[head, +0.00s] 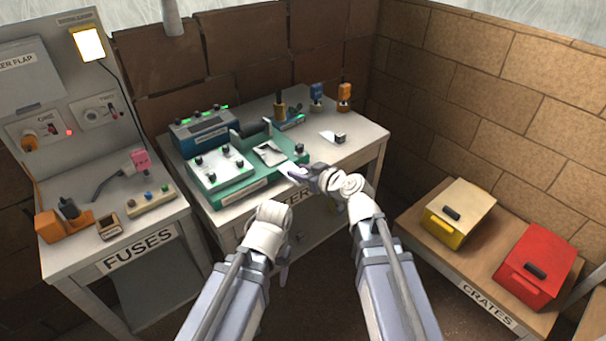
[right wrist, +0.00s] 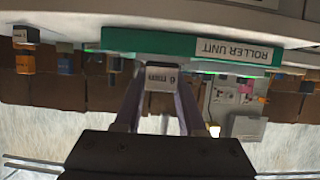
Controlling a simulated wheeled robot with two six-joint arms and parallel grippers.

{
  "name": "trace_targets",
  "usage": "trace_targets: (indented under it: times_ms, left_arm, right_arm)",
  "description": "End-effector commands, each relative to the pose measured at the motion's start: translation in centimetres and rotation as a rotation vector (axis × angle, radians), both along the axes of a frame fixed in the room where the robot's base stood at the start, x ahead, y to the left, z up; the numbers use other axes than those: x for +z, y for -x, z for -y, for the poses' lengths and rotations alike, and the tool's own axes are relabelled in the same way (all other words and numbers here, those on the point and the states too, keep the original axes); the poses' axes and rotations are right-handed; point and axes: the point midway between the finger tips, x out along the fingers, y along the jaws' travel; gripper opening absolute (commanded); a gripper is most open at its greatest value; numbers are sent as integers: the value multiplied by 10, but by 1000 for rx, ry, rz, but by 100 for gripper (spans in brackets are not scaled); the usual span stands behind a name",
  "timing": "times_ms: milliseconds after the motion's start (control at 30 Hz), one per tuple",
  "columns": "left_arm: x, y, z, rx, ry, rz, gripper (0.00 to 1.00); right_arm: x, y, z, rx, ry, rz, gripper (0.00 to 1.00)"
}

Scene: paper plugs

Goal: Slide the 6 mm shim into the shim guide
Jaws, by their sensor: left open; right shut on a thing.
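The 6 mm shim (right wrist: 161,78) shows its labelled end in the right wrist view, between the two fingers of my right gripper (right wrist: 158,104). In the head view my right gripper (head: 297,172) is at the front right edge of the green roller unit (head: 235,192), and it mostly hides the shim. The pale recess between green walls on the unit (head: 268,153) looks like the shim guide, up and left of this gripper. I cannot tell whether the shim touches it. My left gripper (head: 283,275) is open and empty, low in front of the table.
A pale plate with a dark block (head: 338,138) lies on the table to the right. Blue and orange pieces (head: 344,96) stand at the back. The fuses bench (head: 140,232) is left; crates, yellow (head: 443,230) and red (head: 523,285), are right.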

Motion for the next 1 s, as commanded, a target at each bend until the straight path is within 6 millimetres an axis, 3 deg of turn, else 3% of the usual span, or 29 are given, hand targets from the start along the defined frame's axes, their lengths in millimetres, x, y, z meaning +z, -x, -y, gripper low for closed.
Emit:
trace_targets:
  times_ms: [400, 1000]
  left_arm:
    - [0, 0, 0, 0, 0, 0, 69]
    - [0, 0, 0, 0, 0, 0, 69]
  right_arm:
    - [0, -30, -22, 1, 0, 0, 0]
    - [0, -33, -25, 1, 0, 0, 0]
